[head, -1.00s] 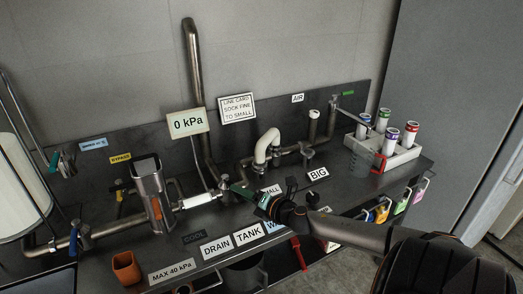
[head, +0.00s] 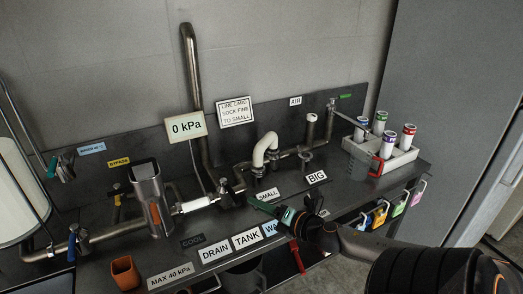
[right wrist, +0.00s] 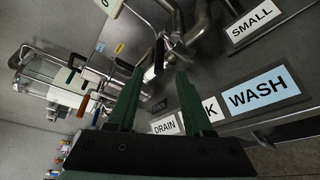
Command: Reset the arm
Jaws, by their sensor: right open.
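My right arm (head: 375,245) comes in from the lower right in the head view. Its gripper (head: 258,205) hangs over the front of the bench, near the SMALL label (head: 268,195) and the WASH label (head: 273,228). In the right wrist view the two green fingers (right wrist: 155,98) stand apart with nothing between them. The WASH label (right wrist: 258,91) lies to the right of the fingers there, and the SMALL label (right wrist: 252,20) is at the upper right. My left gripper is in neither view.
A steel pipe run with valves (head: 225,192) crosses the bench behind the gripper. A gauge reads 0 kPa (head: 186,127). An orange cup (head: 125,271) stands at the front left.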

